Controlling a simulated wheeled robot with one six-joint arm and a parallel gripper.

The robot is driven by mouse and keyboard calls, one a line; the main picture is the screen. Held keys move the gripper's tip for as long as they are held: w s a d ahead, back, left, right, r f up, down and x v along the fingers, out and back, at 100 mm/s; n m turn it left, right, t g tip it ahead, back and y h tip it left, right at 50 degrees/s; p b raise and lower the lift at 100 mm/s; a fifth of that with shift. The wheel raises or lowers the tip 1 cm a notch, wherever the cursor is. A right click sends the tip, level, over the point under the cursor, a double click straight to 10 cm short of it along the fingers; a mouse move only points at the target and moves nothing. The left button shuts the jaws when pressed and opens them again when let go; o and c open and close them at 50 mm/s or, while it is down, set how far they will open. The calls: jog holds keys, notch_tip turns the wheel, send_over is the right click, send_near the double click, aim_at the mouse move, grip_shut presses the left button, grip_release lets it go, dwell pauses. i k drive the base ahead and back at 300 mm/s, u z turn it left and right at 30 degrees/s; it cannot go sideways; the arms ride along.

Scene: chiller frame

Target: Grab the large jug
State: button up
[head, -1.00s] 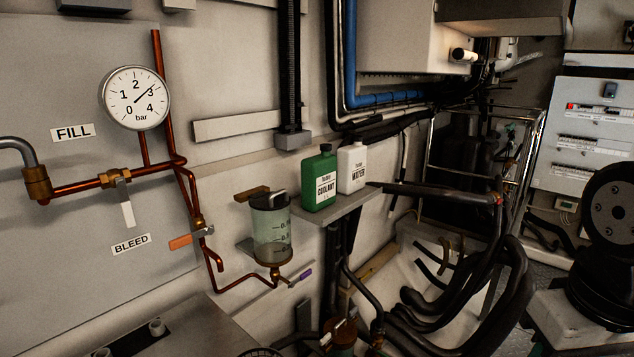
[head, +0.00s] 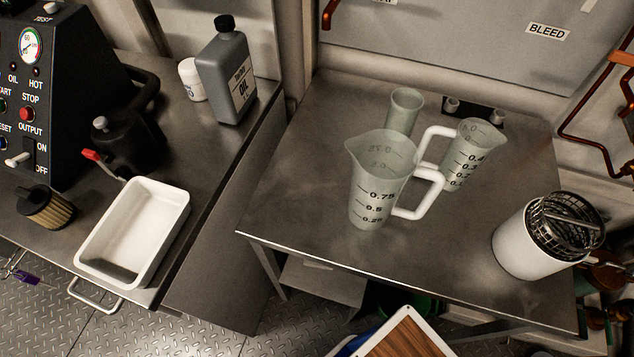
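The large jug (head: 368,200) is a clear measuring jug with dark graduations up to about 0.75 and a white handle on its right. It stands upright near the front middle of the metal table (head: 300,205). A smaller clear jug (head: 468,155) with a white handle on its left stands behind it to the right. The two handles lie close together in the picture; I cannot tell whether they touch. My gripper is not in view.
A clear beaker (head: 404,112) stands just behind the large jug. A white canister with a wire basket (head: 522,240) stands at the table's right. On the left bench are a grey oil bottle (head: 226,80) and a white tray (head: 130,232). The table's left part is clear.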

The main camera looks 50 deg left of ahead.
aim_at(384, 161)
jog(key=z, duration=0.6)
jog(key=k, duration=1.8)
jog(key=u, duration=1.1)
jog(key=i, duration=0.5)
